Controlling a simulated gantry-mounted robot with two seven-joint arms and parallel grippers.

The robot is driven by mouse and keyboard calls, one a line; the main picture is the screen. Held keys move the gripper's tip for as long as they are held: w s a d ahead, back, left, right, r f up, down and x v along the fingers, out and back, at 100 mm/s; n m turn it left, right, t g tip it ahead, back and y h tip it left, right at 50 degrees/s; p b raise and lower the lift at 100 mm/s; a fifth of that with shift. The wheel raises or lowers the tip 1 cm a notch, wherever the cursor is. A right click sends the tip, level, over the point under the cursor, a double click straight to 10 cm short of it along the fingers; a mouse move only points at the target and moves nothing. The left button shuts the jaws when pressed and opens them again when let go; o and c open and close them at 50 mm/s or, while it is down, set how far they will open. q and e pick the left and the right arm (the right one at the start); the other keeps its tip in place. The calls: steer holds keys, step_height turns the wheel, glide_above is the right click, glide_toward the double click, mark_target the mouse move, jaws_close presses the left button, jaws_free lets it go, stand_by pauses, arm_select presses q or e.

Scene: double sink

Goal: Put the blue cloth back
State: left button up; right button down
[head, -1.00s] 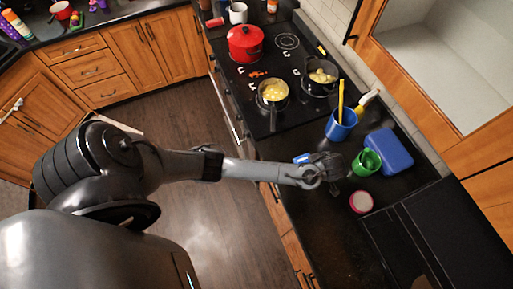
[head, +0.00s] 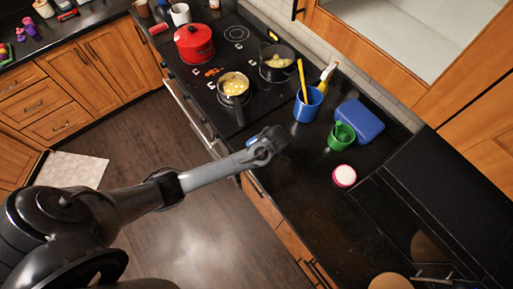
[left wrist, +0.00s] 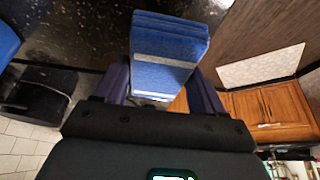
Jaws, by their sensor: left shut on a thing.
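In the left wrist view the blue cloth (left wrist: 170,45), a folded blue stack with a pale stripe, stands between the fingers of my left gripper (left wrist: 163,90). The gripper is shut on it. In the head view my left gripper (head: 272,142) is above the counter's front edge, right of the pan handle. Only a small blue patch of the cloth (head: 251,141) shows there; the arm and gripper hide the rest. My right gripper is not in view.
On the dark counter stand a blue cup with utensils (head: 308,104), a green cup (head: 341,137), a blue box (head: 359,121) and a pink-rimmed round thing (head: 344,176). The stove holds a red pot (head: 194,44) and two pans with food. Bare counter (head: 295,200) lies nearer.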

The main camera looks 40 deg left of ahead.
arm_select(q)
steer(key=shift+a+f, duration=0.45)
steer(key=shift+a, duration=0.2)
steer(key=shift+a+f, duration=0.4)
steer(key=shift+a, duration=0.2)
step_height(320, 180, down, 4)
steer(key=shift+w+r, duration=0.1)
steer(key=shift+r, duration=0.15)
steer(key=shift+f, duration=0.15)
steer(key=shift+f, duration=0.15)
steer(key=o, duration=0.9)
steer(key=shift+o, duration=0.2)
